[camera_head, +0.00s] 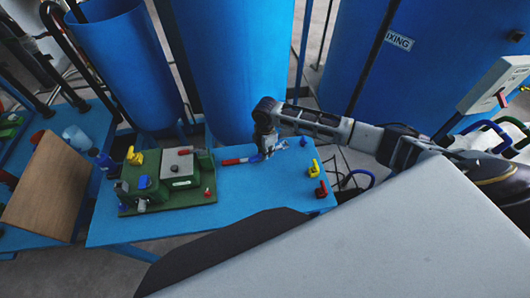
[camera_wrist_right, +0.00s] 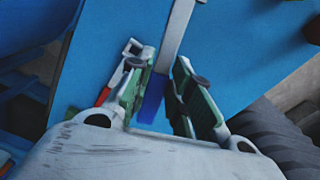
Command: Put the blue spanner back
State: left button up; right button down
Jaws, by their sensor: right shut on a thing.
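My right gripper (camera_head: 266,153) is low over the blue bench top in the head view, pointing down. In the right wrist view its two green-lined fingers (camera_wrist_right: 165,65) stand on either side of the blue spanner, closed on it. The spanner's blue handle (camera_wrist_right: 152,103) shows between the fingers and its grey shaft (camera_wrist_right: 179,25) runs out beyond the tips. In the head view a bit of blue handle (camera_head: 257,158) shows beside the gripper; the fingers hide part of it. A red-handled tool (camera_head: 233,161) lies just left of the gripper. My left gripper is not in view.
A green fixture (camera_head: 168,182) with yellow and red parts stands on the bench's left half. A yellow part (camera_head: 314,168) and a red part (camera_head: 321,189) are near the right edge. Tall blue tanks (camera_head: 235,70) rise behind. The bench front (camera_head: 225,210) is bare.

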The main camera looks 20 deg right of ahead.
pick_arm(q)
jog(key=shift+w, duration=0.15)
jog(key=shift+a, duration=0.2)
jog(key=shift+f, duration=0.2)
pick_arm(e)
jog(key=shift+f, duration=0.15)
jog(key=shift+f+b, duration=0.7)
jog(key=shift+b, duration=0.3)
jog(key=shift+f+b, duration=0.5)
jog(key=shift+b, duration=0.15)
jog(key=shift+f+b, duration=0.6)
jog(key=shift+b, duration=0.15)
jog(key=shift+f+b, duration=0.8)
jog(key=shift+b, duration=0.15)
jog(key=shift+f+b, duration=0.5)
jog(key=shift+b, duration=0.15)
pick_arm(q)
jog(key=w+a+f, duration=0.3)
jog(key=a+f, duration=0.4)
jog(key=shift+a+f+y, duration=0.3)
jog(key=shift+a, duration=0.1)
pick_arm(e)
jog(key=shift+f, duration=0.15)
